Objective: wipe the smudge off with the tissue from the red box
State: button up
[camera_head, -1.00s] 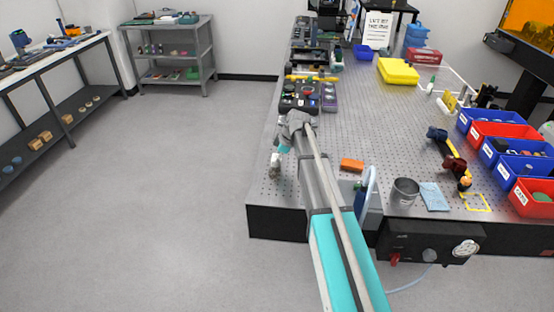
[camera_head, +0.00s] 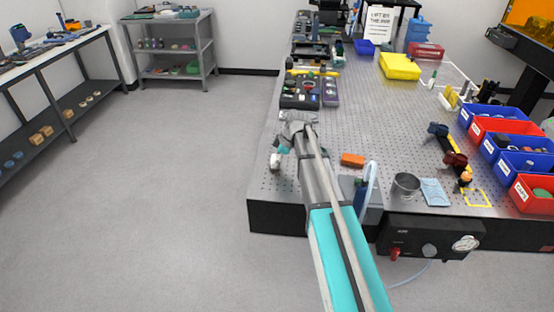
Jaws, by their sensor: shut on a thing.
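My gripper (camera_head: 278,156) is at the left edge of the perforated table (camera_head: 345,130), at the end of my outstretched arm. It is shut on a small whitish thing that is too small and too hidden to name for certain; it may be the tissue. The red box (camera_head: 427,50) stands at the back right of the table, far from my gripper. I cannot make out a smudge in this view.
A black control box (camera_head: 299,92) stands behind my gripper. An orange block (camera_head: 353,160), a grey cup (camera_head: 405,186) and a blue cloth (camera_head: 434,192) lie to the right. Blue and red bins (camera_head: 538,195) line the right edge. The table's middle is mostly clear.

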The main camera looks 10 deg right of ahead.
aim_at(272, 171)
jog(key=shift+s+a+f, duration=0.1)
jog(key=shift+s+a, duration=0.2)
jog(key=shift+s, duration=0.65)
jog(key=shift+s+a+f, duration=0.1)
jog(key=shift+s+a, duration=0.15)
jog(key=shift+s, duration=0.65)
jog(key=shift+s, duration=0.15)
jog(key=shift+s+a+r, duration=0.1)
jog(key=shift+s+a, duration=0.2)
jog(key=shift+s, duration=0.55)
jog(key=shift+s+a+r, duration=0.1)
jog(key=shift+s+a, duration=0.15)
jog(key=shift+s, duration=0.55)
jog(key=shift+f, duration=0.15)
jog(key=shift+w+d, duration=0.3)
jog(key=shift+w, duration=0.65)
jog(key=shift+w+d, duration=0.25)
jog(key=shift+w, duration=0.65)
jog(key=shift+w, duration=0.15)
